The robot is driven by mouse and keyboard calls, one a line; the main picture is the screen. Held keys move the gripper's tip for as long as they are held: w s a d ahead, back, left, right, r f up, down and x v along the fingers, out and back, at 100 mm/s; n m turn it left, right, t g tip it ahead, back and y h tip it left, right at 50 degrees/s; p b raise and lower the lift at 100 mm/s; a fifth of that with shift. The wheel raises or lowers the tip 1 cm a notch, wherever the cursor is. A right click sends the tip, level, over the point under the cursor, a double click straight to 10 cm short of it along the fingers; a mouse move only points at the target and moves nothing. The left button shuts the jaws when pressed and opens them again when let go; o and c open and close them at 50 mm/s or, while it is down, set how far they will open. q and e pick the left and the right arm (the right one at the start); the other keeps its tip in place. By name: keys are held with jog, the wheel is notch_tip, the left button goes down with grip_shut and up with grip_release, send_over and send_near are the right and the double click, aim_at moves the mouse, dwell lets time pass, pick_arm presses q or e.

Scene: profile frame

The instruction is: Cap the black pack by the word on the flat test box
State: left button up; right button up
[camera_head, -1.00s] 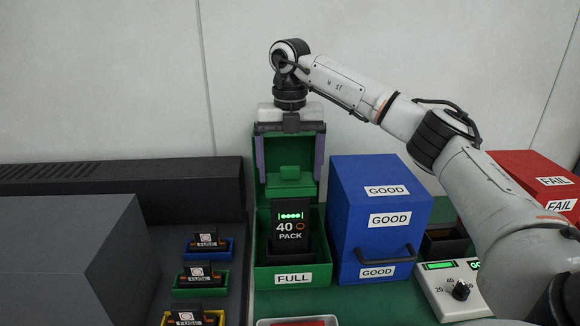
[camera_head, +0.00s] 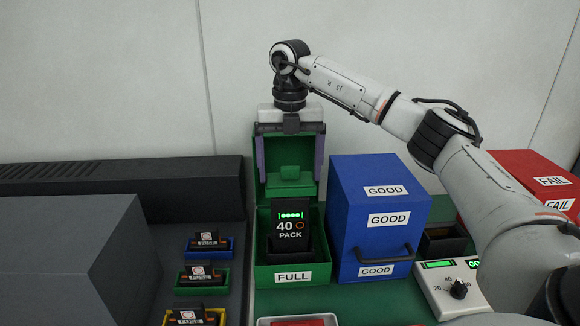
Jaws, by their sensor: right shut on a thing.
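The black pack (camera_head: 291,232) stands upright in the open green box (camera_head: 265,272) labelled FULL. The box's green lid (camera_head: 273,188) stands raised behind the pack. My right gripper (camera_head: 290,165) reaches down from above with one purple finger at each side of the lid, shut on it. The flat test box (camera_head: 428,285), pale with a dial and green displays, is at lower right. My left gripper is not in view.
A closed blue box (camera_head: 348,220) marked GOOD, with a black handle, stands right of the green box. A red box (camera_head: 520,172) marked FAIL is at far right, partly behind my arm. Small blue, green and yellow trays (camera_head: 232,247) holding fuses stand at left.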

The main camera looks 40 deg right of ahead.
aim_at(290, 167)
jog(key=shift+f+b, duration=0.55)
jog(key=shift+f, duration=0.95)
dwell(0.5)
jog(key=o, duration=0.9)
notch_tip(290, 167, up, 10)
jog(key=shift+r+p, duration=0.2)
jog(key=shift+p, duration=0.3)
jog(key=shift+f, duration=0.1)
